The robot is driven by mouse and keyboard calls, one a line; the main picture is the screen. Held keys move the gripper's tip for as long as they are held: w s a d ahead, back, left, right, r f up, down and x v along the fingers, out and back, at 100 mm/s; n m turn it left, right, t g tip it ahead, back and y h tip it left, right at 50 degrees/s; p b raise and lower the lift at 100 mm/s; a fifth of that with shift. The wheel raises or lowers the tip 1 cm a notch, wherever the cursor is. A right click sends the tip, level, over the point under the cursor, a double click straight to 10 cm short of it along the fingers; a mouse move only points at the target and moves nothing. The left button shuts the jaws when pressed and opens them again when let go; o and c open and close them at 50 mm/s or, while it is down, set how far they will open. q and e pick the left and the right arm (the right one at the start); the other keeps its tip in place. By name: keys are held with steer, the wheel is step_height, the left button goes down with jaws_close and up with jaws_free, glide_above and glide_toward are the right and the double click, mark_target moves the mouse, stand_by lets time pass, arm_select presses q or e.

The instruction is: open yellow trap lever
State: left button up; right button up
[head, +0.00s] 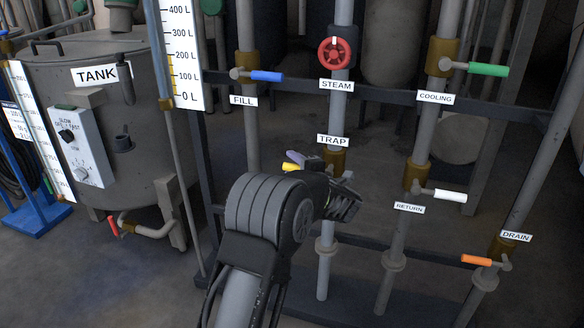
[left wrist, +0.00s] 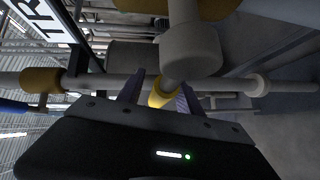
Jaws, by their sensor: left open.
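The yellow trap lever (head: 292,166) shows in the head view under the TRAP sign (head: 333,140), partly hidden by my left gripper (head: 308,163). In the left wrist view the yellow lever (left wrist: 162,92) lies between the two fingers of my left gripper (left wrist: 162,97). The fingers are open around it; whether either touches it I cannot tell. The grey valve hub (left wrist: 190,52) sits just beyond the lever's end. The brass trap valve body (head: 335,162) is on the vertical pipe behind the gripper. My right gripper is not in view.
The blue fill lever (head: 266,76), red steam wheel (head: 334,53), green cooling lever (head: 487,69), white return lever (head: 450,196) and orange drain lever (head: 476,260) surround the trap on pipes. A dark frame bar (head: 400,97) crosses behind. The tank (head: 85,75) stands at left.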

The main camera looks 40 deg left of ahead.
arm_select(q)
steer(key=shift+w+a, duration=0.15)
steer(key=shift+a, duration=0.2)
steer(key=shift+c, duration=0.5)
jaws_close()
stand_by(0.8)
